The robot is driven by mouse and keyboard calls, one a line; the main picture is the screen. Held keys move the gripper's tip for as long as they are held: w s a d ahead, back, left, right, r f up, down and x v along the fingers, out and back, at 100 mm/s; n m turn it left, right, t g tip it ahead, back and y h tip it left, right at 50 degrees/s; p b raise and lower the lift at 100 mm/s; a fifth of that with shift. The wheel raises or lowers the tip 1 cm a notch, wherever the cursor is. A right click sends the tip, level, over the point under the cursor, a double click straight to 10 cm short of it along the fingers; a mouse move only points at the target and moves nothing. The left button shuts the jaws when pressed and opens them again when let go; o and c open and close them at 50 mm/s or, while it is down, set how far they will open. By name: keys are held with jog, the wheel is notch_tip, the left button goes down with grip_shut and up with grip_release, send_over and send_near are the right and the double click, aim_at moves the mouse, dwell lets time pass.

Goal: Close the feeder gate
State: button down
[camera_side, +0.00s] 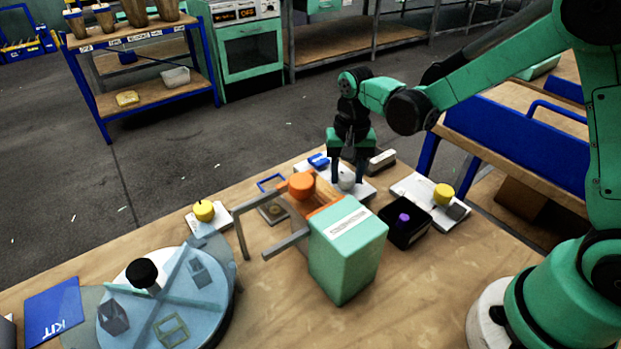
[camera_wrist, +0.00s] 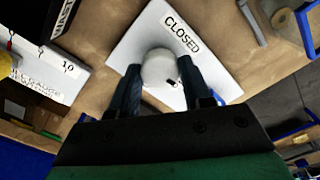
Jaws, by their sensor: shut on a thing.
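My gripper (camera_side: 347,178) reaches straight down over the far side of the wooden table. Its two fingers are closed around a round white knob (camera_side: 346,182), one finger on each side. In the wrist view the knob (camera_wrist: 160,68) sits between the fingertips (camera_wrist: 160,80), with a small dark mark on its side. The knob is on a white plate (camera_side: 366,192) with a label reading "CLOSED" (camera_wrist: 181,34) beside it. The plate's other end lies hidden under the gripper in the wrist view. I cannot tell which part is the feeder gate itself.
A green box (camera_side: 347,250) with an orange part (camera_side: 301,185) and grey bars stands in front. A black bin (camera_side: 404,222) holding a purple item and a white plate with a yellow knob (camera_side: 444,194) lie right. A divided turntable (camera_side: 180,300) is front left.

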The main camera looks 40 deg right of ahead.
jog(key=n, duration=1.2)
jog(key=shift+n, duration=2.1)
jog(key=shift+c, duration=1.9)
grip_release()
jog(key=shift+r, duration=0.1)
